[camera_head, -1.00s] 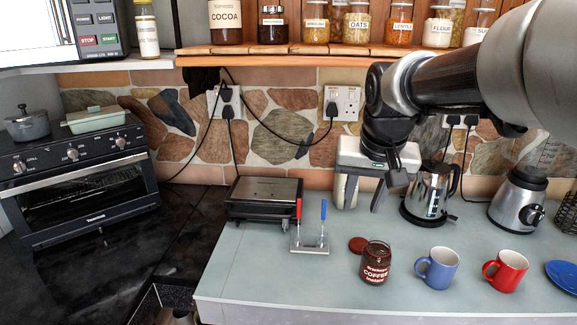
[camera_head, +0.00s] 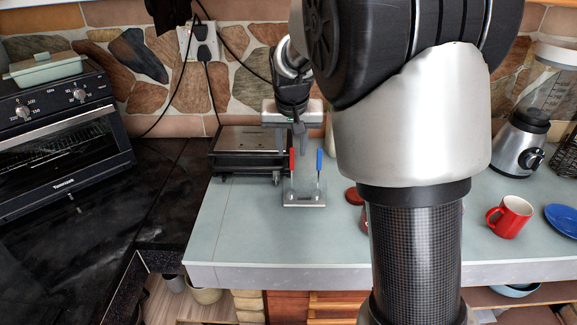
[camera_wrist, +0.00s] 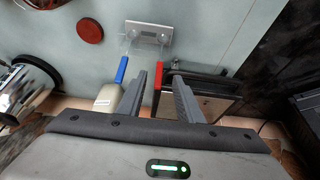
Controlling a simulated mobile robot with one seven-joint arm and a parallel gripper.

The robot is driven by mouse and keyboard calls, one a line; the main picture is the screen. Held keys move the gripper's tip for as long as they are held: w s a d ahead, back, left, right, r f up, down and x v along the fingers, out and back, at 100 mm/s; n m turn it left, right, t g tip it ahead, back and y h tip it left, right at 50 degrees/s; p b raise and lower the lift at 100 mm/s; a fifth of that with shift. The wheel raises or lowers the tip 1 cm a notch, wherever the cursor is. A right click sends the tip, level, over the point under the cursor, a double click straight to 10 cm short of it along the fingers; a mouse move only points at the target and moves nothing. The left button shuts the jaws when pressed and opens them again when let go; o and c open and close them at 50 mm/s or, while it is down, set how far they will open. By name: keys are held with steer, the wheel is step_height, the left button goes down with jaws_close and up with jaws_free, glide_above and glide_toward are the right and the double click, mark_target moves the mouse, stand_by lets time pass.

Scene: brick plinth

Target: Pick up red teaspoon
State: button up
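The red teaspoon (camera_head: 291,165) stands upright in a small clear holder (camera_head: 304,200) on the counter, its red handle up. A blue teaspoon (camera_head: 319,161) stands in the same holder to its right. My gripper (camera_head: 291,150) is open, just above and behind the holder near the red handle. In the wrist view, my gripper (camera_wrist: 159,76) has its two fingers apart, with the red teaspoon's handle (camera_wrist: 157,76) showing between the fingertips. I cannot tell whether a finger touches it. The blue handle (camera_wrist: 121,70) lies outside the left finger.
A black grill (camera_head: 248,150) stands close to the left of the holder. A red-brown lid (camera_head: 353,196) lies to its right. A red mug (camera_head: 510,217), a blue plate (camera_head: 563,219) and a blender (camera_head: 520,143) stand farther right. The front left counter is clear.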

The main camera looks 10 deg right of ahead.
mark_target(292, 162)
steer(key=x, duration=0.8)
steer(key=shift+w+d+f, duration=0.15)
steer(key=shift+w+f, duration=0.05)
steer(key=shift+w, duration=0.05)
jaws_close()
